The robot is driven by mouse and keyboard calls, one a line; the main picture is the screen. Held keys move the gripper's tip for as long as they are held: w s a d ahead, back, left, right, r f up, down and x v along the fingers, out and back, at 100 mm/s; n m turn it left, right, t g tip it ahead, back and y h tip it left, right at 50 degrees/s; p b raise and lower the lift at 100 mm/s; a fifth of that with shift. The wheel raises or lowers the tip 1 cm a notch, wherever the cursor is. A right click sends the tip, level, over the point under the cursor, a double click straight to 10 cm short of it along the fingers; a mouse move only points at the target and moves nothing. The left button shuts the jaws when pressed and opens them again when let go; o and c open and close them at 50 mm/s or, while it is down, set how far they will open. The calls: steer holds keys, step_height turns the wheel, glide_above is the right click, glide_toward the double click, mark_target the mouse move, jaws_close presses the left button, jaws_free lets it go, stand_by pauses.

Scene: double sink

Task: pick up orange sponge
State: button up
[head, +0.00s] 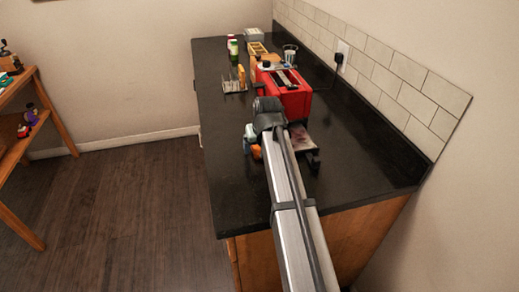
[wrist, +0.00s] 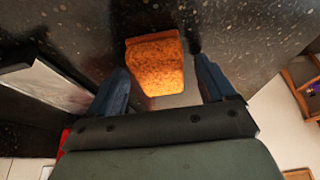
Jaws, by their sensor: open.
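The orange sponge (wrist: 155,62) is a rough, bright block on the black speckled counter. In the wrist view it lies across the gap between the two dark blue fingers of my gripper (wrist: 161,66). The fingers are apart, one on each side of it, with visible room on the right. I cannot tell whether they are down at its height. In the head view only a small orange patch (head: 256,152) shows beside the end of my arm, which hides much of that spot.
A flat metallic-topped object (head: 304,146) stands close on the right of my arm. A red toaster (head: 293,99) is behind it. A wire rack (head: 233,86), a yellow box (head: 258,49) and a glass (head: 290,53) stand farther back. The counter's left front (head: 226,190) is clear.

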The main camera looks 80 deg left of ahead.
steer(key=shift+c, duration=0.3)
steer(key=c, duration=1)
step_height(320, 180, up, 10)
steer(key=shift+r, duration=0.1)
steer(key=o, duration=0.5)
steer(key=c, duration=0.4)
steer(key=w+f, duration=0.1)
steer(key=w, duration=1.4)
steer(key=shift+d, duration=0.25)
